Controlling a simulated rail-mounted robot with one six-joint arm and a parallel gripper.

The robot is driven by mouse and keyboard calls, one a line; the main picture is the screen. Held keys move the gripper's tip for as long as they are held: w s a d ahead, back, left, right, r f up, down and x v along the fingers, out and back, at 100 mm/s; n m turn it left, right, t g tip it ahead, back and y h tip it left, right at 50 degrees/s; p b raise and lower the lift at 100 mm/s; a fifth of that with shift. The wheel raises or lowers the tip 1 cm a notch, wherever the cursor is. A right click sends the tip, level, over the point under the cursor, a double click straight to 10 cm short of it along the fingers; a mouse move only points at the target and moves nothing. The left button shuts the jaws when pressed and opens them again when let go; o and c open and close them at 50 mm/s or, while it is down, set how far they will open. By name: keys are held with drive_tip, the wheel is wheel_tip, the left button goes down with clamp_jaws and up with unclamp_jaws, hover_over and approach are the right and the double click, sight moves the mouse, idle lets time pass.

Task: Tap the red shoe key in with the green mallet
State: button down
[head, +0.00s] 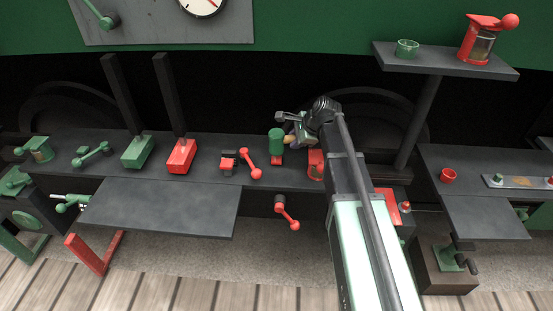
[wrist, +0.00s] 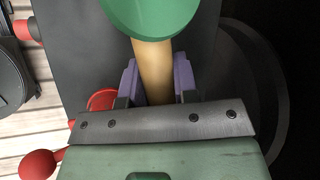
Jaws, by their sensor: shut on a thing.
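The green mallet (head: 276,137) is held up over the dark bench, its head to the left of my gripper (head: 295,137). In the wrist view, the purple fingers of my gripper (wrist: 155,85) are shut on the mallet's wooden handle, with the green mallet head (wrist: 150,12) beyond them. A small red piece (head: 277,160) shows just below the mallet head in the head view. It may be the red shoe key, but it is partly hidden, and I cannot tell whether the mallet touches it.
A red lever with ball ends (head: 250,164) stands left of the mallet, beside a red and black block (head: 229,160). A red lantern-like object (head: 316,165) is close to my arm. Red (head: 181,156) and green (head: 138,151) boxes with upright bars stand further left. A lower shelf (head: 160,207) is bare.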

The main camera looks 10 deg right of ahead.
wheel_tip(320, 180, down, 4)
drive_tip(key=b, duration=0.3)
drive_tip(key=shift+r, duration=0.15)
drive_tip(key=shift+s+r+p, duration=0.15)
drive_tip(key=shift+r+p, duration=0.4)
drive_tip(key=shift+r, duration=0.25)
drive_tip(key=shift+r+p, duration=0.2)
drive_tip(key=shift+p, duration=0.2)
drive_tip(key=shift+r+p, duration=0.55)
drive_tip(key=shift+r, duration=0.05)
drive_tip(key=shift+r+p, duration=0.45)
drive_tip(key=shift+f, duration=0.1)
drive_tip(key=shift+f, duration=0.15)
